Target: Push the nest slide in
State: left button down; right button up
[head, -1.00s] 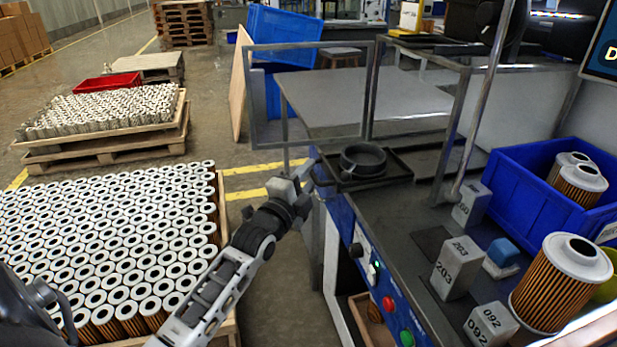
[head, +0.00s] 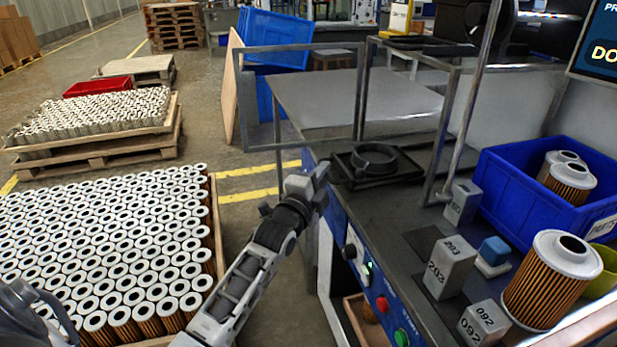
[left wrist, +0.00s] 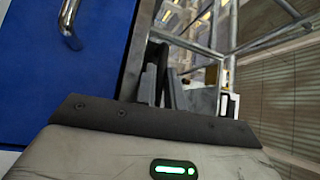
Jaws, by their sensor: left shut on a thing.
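The nest slide (head: 350,181) is a dark flat plate at the near left corner of the bench top, and it carries a black ring nest (head: 374,158). My left gripper (head: 319,176) is at the slide's outer front edge, shut on it. The exact grip is small and partly hidden by the gripper itself. In the left wrist view the dark fingers (left wrist: 165,80) show close together beyond the gripper body. My right gripper is out of view.
A grey metal frame (head: 362,95) stands behind the slide. Grey blocks (head: 450,268), a filter cartridge (head: 552,280) and a blue bin (head: 500,200) are to the right. The blue panel below has buttons (head: 382,303). A pallet of cartridges (head: 110,245) lies left.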

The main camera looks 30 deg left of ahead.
pick_arm(q)
jog(key=c, duration=1.5)
grip_release()
jog(key=shift+s+f, duration=0.1)
jog(key=shift+f, duration=0.05)
